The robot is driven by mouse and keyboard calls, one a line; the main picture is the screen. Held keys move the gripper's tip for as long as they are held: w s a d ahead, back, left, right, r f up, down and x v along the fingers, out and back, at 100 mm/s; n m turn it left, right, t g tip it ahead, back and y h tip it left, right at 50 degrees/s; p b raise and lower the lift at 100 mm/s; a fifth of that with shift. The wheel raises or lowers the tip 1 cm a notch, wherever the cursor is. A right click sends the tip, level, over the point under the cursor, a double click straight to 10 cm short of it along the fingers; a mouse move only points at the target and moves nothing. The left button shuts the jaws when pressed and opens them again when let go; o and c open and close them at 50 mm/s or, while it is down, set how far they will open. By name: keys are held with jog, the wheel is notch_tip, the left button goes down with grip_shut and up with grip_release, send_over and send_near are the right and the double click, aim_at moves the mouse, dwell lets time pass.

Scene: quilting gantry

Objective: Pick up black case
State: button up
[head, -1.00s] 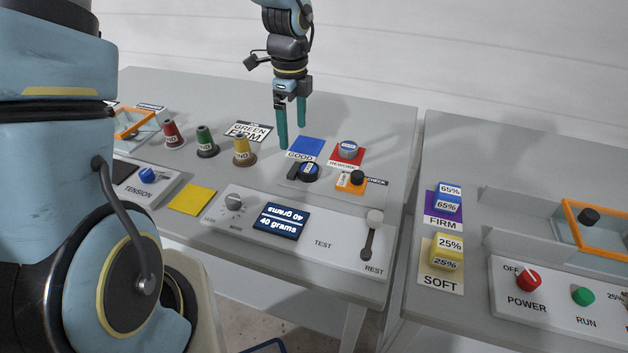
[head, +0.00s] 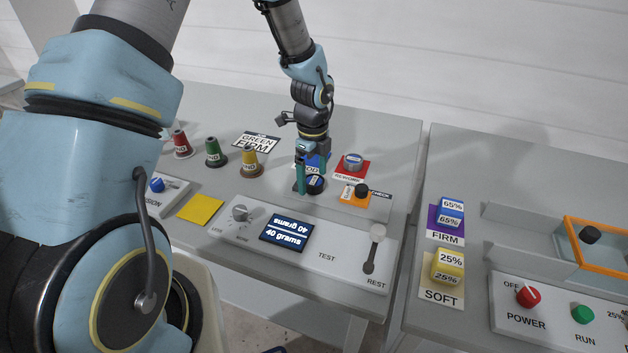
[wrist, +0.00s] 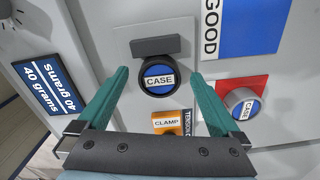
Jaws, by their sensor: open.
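The black case (wrist: 158,78) is a round black piece with a blue top labelled CASE, standing on the grey panel beside a dark bar. In the head view the black case (head: 315,184) sits just right of my gripper's fingers, partly hidden by them. My gripper (head: 302,188) is open and empty, its teal fingers pointing down at the case. In the wrist view the fingers of my gripper (wrist: 160,92) are spread on either side of the case, with visible gaps on both sides. I cannot tell how far above the panel the tips are.
A grey CASE piece (head: 353,162) stands on the red REWORK pad, right of the black case. The orange CLAMP block (head: 356,194) with a black knob is close by. The blue GOOD pad (head: 318,160) lies behind. A tester console (head: 330,255) lies in front.

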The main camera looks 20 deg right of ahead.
jog(key=shift+f, duration=0.55)
jog(key=c, duration=1.5)
